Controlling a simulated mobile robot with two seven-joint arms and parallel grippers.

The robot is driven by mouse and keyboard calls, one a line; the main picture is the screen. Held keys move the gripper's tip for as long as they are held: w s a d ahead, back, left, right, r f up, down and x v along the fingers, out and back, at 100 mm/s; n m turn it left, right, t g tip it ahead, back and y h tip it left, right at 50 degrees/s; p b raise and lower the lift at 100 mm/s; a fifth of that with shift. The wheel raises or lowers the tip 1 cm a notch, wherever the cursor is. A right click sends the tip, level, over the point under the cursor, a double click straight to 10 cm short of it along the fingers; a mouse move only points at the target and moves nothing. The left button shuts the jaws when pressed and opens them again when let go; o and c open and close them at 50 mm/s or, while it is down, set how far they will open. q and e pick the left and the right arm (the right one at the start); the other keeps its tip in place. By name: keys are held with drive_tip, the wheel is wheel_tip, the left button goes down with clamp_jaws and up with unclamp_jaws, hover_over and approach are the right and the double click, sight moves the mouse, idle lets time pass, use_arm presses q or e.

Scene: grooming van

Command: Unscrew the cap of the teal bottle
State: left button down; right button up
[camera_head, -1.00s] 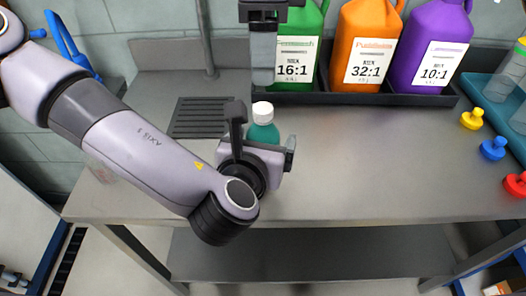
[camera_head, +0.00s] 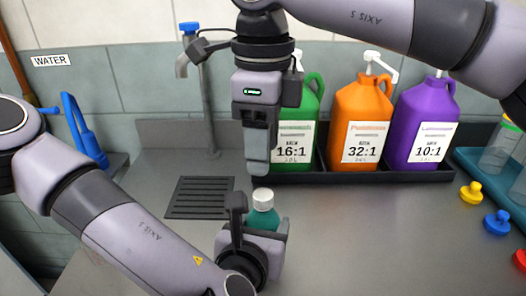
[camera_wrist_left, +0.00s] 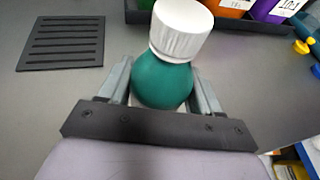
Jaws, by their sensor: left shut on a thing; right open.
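The teal bottle (camera_head: 264,219) with a ribbed white cap (camera_head: 263,198) stands upright on the grey metal worktop. In the left wrist view the bottle (camera_wrist_left: 162,82) sits between my left fingers and its cap (camera_wrist_left: 180,30) is on. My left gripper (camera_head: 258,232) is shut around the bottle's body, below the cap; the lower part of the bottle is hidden. My right gripper (camera_head: 260,168) points down from above, open, with its fingertips over the cap and a small gap apparent between them and it.
A black tray (camera_head: 338,177) at the back holds green (camera_head: 292,125), orange (camera_head: 360,122) and purple (camera_head: 420,120) jugs. A tap (camera_head: 190,62) and a slotted drain (camera_head: 200,198) are at the left. Yellow (camera_head: 470,193) and blue (camera_head: 497,222) knobbed pieces lie at the right. The worktop right of the bottle is clear.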

sight(263, 194)
drive_tip(key=m, duration=0.4)
drive_tip(key=shift+m, duration=0.4)
drive_tip(key=m, duration=1.6)
drive_tip(key=shift+m, duration=0.4)
drive_tip(key=m, duration=0.6)
drive_tip(key=shift+m, duration=0.4)
drive_tip(key=shift+f+m, duration=0.3)
drive_tip(key=shift+f, duration=0.05)
wheel_tip(263, 194, down, 7)
drive_tip(key=shift+f, duration=0.15)
